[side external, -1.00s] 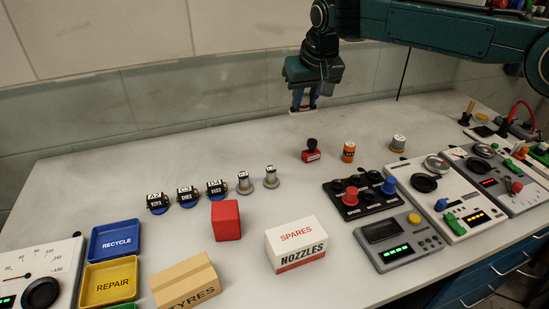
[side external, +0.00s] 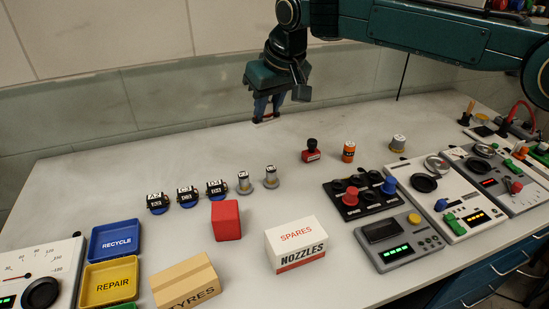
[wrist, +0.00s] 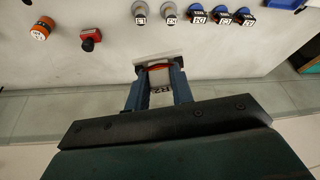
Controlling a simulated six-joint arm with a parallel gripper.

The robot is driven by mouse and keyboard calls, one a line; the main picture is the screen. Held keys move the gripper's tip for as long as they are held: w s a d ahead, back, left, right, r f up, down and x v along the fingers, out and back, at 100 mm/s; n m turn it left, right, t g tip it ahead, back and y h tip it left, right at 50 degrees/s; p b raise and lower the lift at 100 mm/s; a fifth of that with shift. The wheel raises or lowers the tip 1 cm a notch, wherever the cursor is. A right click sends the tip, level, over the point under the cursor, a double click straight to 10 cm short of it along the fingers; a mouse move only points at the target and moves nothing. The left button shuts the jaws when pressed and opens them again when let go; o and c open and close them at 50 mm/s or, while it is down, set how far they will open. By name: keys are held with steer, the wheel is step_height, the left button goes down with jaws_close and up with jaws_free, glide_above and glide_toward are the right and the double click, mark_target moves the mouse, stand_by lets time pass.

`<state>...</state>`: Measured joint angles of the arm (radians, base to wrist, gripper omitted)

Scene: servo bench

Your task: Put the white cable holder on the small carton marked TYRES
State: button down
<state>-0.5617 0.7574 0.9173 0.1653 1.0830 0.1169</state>
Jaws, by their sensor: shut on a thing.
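My gripper (side external: 267,108) is high above the back of the bench, left of the stamp, and shut on the white cable holder (side external: 265,120). In the wrist view the white cable holder (wrist: 158,59) shows as a pale bar with a red part below it, between the blue fingers of my gripper (wrist: 158,74); the fingers hide part of it. The small tan carton marked TYRES (side external: 184,277) stands at the front left of the bench, right of the yellow tray, with its top clear. My gripper is well behind and above it.
A red block (side external: 226,221) and a white SPARES NOZZLES box (side external: 296,244) stand right of the carton. The blue RECYCLE tray (side external: 115,240) and yellow REPAIR tray (side external: 109,283) are left. Several small labelled parts (side external: 187,196) stand behind. A red stamp (side external: 311,151) is farther right.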

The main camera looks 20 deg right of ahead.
steer(key=s+a+r+n+g+y, duration=0.1)
steer(key=s+a+r+n, duration=0.1)
steer(key=s+a+n, duration=0.55)
step_height(320, 180, up, 3)
steer(key=n+g+y, duration=0.1)
steer(key=n+y, duration=0.1)
steer(key=n, duration=0.1)
glide_above(176, 276)
steer(key=d, duration=0.2)
steer(key=shift+s+a+f+h, duration=0.1)
steer(key=shift+s+a+h, duration=0.05)
steer(key=shift+s+h, duration=0.2)
steer(key=shift+f+g, duration=0.15)
steer(key=shift+g, duration=0.15)
step_height(176, 276, down, 15)
steer(key=shift+f, duration=0.2)
steer(key=shift+f, duration=0.15)
steer(key=shift+f, duration=2)
steer(key=shift+f, duration=0.1)
